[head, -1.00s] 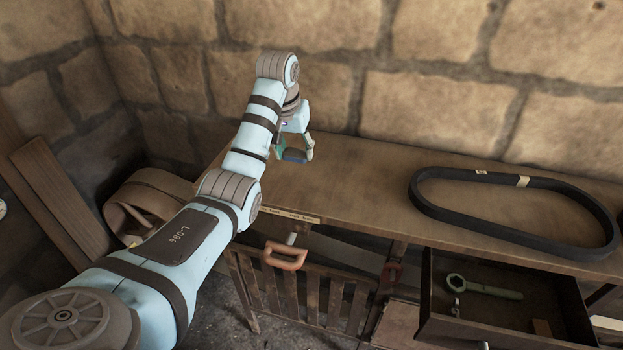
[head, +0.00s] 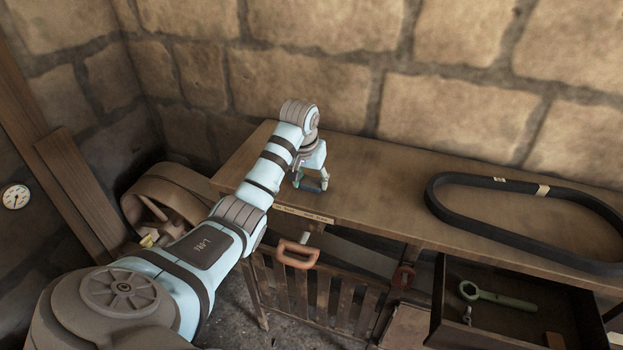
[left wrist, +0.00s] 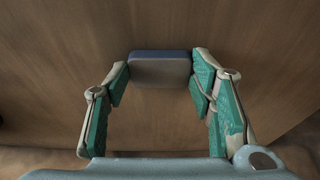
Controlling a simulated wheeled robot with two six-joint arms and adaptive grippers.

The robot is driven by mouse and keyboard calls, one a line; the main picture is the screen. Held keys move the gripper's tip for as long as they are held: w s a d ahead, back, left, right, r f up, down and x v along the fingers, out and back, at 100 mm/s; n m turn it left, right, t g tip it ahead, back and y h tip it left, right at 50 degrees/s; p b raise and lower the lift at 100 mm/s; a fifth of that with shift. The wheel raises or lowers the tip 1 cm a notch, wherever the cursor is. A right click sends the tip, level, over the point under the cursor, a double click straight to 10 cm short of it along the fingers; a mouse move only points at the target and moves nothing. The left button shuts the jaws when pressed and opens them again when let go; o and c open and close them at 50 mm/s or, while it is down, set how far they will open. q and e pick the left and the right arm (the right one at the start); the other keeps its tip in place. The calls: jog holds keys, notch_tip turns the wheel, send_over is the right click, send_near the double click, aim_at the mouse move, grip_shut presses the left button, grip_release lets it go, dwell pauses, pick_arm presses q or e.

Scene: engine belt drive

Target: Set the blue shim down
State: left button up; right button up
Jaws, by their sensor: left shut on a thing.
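My left gripper (head: 314,183) is low over the left part of the wooden bench (head: 372,198), near its front edge. In the left wrist view its green-padded fingers (left wrist: 160,82) are shut on the blue shim (left wrist: 160,56), a small grey-blue block held crosswise between the tips. In the head view the shim (head: 311,184) is small and partly hidden by the fingers. The bench top lies close behind the shim; I cannot tell whether they touch. My right gripper is not in view.
A black belt loop (head: 525,192) lies on the bench to the right. An open drawer (head: 440,310) below holds a green wrench (head: 490,294). A slatted gate with an orange handle (head: 297,254) is under the bench. The bench middle is clear.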

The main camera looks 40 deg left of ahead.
pick_arm(q)
jog(key=o, duration=1.4)
jog(key=shift+c, duration=0.2)
